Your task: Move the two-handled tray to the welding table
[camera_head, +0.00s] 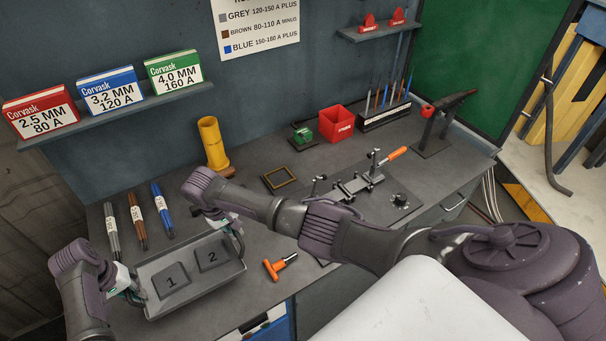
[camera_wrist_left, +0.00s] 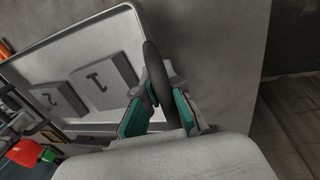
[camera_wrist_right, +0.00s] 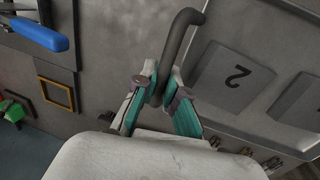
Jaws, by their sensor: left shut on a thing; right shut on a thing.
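The grey two-handled tray (camera_head: 205,290) is at the near left of the grey welding table (camera_head: 255,215). It holds two raised pads marked 1 (camera_head: 172,282) and 2 (camera_head: 211,255). My left gripper (camera_head: 134,290) is shut on the tray's left handle, a dark bar (camera_wrist_left: 152,65) between its fingers in the left wrist view. My right gripper (camera_head: 232,226) is shut on the right handle, a grey bent bar (camera_wrist_right: 178,40) in the right wrist view. The tray looks roughly level. I cannot tell whether its underside touches the table.
Grey, brown and blue rod bundles (camera_head: 136,220) lie behind the tray. An orange-handled tool (camera_head: 277,267) lies to its right. A yellow cylinder (camera_head: 213,143), an empty frame (camera_head: 279,178), a clamp fixture (camera_head: 355,188) and a red bin (camera_head: 336,123) stand further back.

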